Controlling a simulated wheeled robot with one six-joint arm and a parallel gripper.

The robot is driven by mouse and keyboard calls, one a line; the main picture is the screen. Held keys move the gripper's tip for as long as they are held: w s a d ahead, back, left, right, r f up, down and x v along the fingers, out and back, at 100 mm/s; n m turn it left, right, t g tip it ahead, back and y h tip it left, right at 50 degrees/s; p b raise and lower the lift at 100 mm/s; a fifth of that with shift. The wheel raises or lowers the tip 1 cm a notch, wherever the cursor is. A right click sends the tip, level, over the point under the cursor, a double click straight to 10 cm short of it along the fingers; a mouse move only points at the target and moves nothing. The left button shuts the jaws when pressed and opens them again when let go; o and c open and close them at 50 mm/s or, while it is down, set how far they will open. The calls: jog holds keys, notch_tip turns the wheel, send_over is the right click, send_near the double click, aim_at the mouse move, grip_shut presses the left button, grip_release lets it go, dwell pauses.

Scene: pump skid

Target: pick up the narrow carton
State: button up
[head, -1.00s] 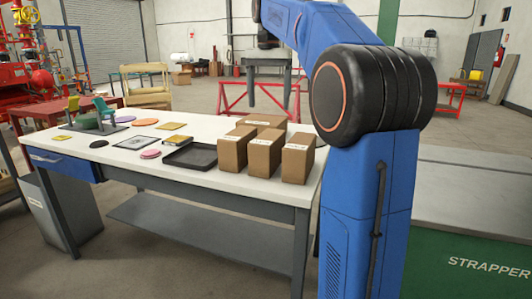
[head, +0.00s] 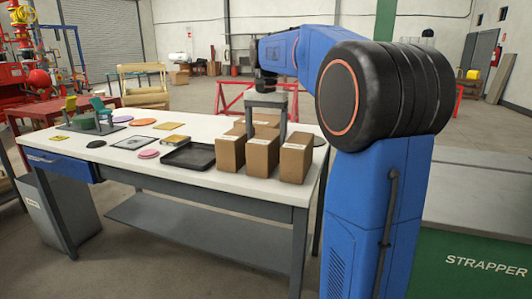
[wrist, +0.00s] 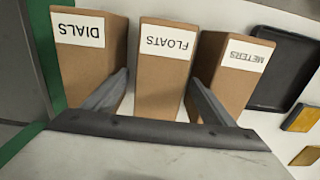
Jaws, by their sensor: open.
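Three brown cartons stand side by side at the table's right end: a left one (head: 230,154) labelled METERS (wrist: 232,78), a middle one (head: 263,157) labelled FLOATS (wrist: 162,75), and a right one (head: 295,160) labelled DIALS (wrist: 92,72). They look close in width; I cannot tell for sure which is the narrow one. My gripper (head: 266,128) is open and points down at the cartons. In the wrist view its fingers (wrist: 157,80) lie on either side of the FLOATS carton, overlapping its neighbours in the picture. Nothing is held. Contact cannot be told.
A brown carton (head: 266,119) lies behind the three, partly hidden by my gripper. A black tray (head: 188,156) sits left of them and also shows in the wrist view (wrist: 283,62). Several small flat items lie further left. Gaps between the cartons are narrow.

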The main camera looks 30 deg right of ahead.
jog(key=shift+f, duration=0.35)
jog(key=c, duration=1.5)
jog(key=shift+o, duration=0.2)
jog(key=shift+r, duration=0.1)
notch_tip(320, 180, up, 10)
jog(key=shift+f, duration=0.1)
